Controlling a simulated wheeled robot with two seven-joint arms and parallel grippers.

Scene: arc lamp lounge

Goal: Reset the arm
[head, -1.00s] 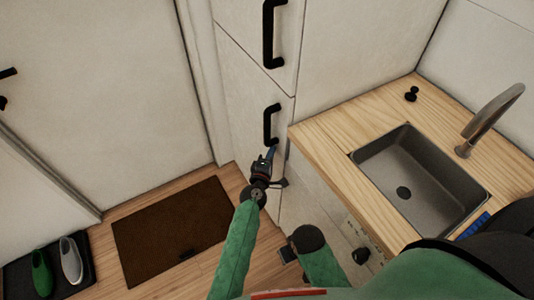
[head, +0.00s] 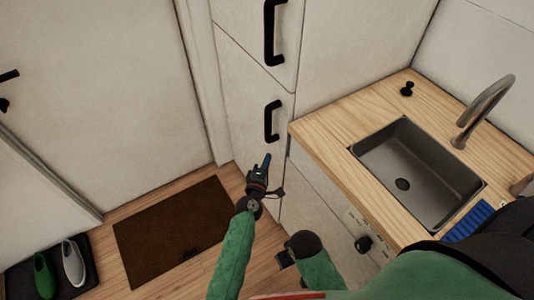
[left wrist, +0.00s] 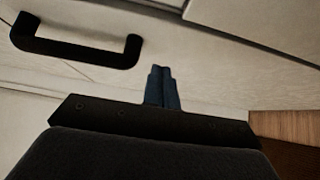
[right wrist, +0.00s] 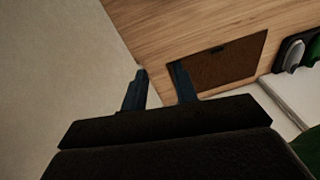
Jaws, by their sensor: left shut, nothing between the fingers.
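My left gripper (head: 266,163) is in the middle of the head view, in front of the white cabinet and below its lower black handle (head: 271,121). Its blue fingers are together and empty, and they also show in the left wrist view (left wrist: 161,88). The black handle (left wrist: 78,48) is at upper left there, apart from the fingers. My right gripper (right wrist: 160,86) shows in the right wrist view with its two blue fingers apart and nothing between them. In the head view it is low, beside the counter front, and its fingers are hard to make out.
A wooden counter (head: 325,140) with a grey sink (head: 440,205) and faucet (head: 485,110) stands at the right. A black knob (head: 363,244) sticks out of its front. A brown mat (head: 170,225) and a shoe tray (head: 92,270) lie on the floor at the left.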

